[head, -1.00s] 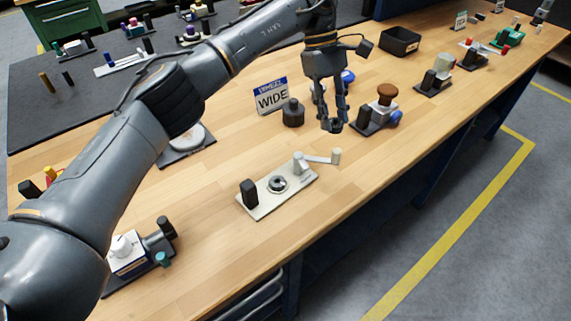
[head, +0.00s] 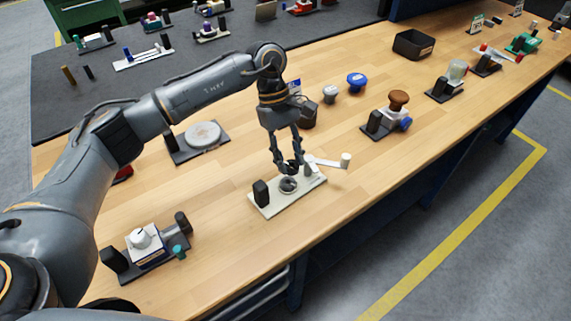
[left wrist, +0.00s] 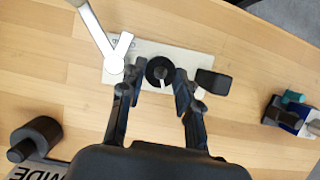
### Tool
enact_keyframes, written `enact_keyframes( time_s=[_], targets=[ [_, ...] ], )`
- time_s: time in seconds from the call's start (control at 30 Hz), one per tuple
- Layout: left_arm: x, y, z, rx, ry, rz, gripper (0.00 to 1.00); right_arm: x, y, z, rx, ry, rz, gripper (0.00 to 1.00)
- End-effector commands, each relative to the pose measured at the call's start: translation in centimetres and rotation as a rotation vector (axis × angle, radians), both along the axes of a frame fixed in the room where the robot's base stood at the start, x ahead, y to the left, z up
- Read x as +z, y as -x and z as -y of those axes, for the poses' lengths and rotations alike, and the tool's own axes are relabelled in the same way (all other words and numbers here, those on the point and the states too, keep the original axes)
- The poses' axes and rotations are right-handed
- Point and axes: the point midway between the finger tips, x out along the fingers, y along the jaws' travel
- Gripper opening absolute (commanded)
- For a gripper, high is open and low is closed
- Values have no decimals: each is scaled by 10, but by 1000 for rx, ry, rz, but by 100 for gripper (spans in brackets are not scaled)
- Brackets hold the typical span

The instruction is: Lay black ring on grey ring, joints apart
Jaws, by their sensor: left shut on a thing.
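My left gripper (head: 289,168) points down just above the pale plate (head: 262,206), its fingers closed on the black ring (left wrist: 152,66). In the left wrist view the black ring sits between the fingertips (left wrist: 158,78), over a dark round centre, with a pale strip at its lower edge. The grey ring (head: 288,185) lies on the plate under the fingers in the head view. Most of it is hidden in the wrist view. I cannot tell whether the rings touch or where both joints point. My right gripper is not in view.
The plate carries a black block (head: 260,192) at one end and a pale crank with a knob (head: 346,159) at the other, close to the fingers. A dark cylinder (head: 307,116) stands behind. A white-knobbed unit (head: 141,238) is at lower left. Bare wood lies in front.

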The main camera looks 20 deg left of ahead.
Motion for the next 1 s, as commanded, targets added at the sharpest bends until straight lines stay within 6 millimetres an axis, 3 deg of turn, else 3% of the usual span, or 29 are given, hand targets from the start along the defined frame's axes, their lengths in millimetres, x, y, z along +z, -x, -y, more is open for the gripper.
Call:
enact_keyframes(
  time_s=[0.17, 0.33, 0.73, 0.77, 0.83, 1.0],
  targets=[
    [-10, 7, -8, -2, 0, -2, 12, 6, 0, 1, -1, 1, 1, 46],
    [-33, 7, -7, 0, 0, -4, 12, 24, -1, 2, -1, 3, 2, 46],
    [-45, 6, -7, -2, 0, 1, 12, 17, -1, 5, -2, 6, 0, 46],
    [-44, 6, -7, -2, 0, 1, 39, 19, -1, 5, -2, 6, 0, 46],
    [-43, 6, -7, -2, 0, 1, 53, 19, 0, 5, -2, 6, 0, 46],
    [-43, 6, -7, -1, 0, 0, 56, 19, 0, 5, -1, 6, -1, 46]
  ],
)
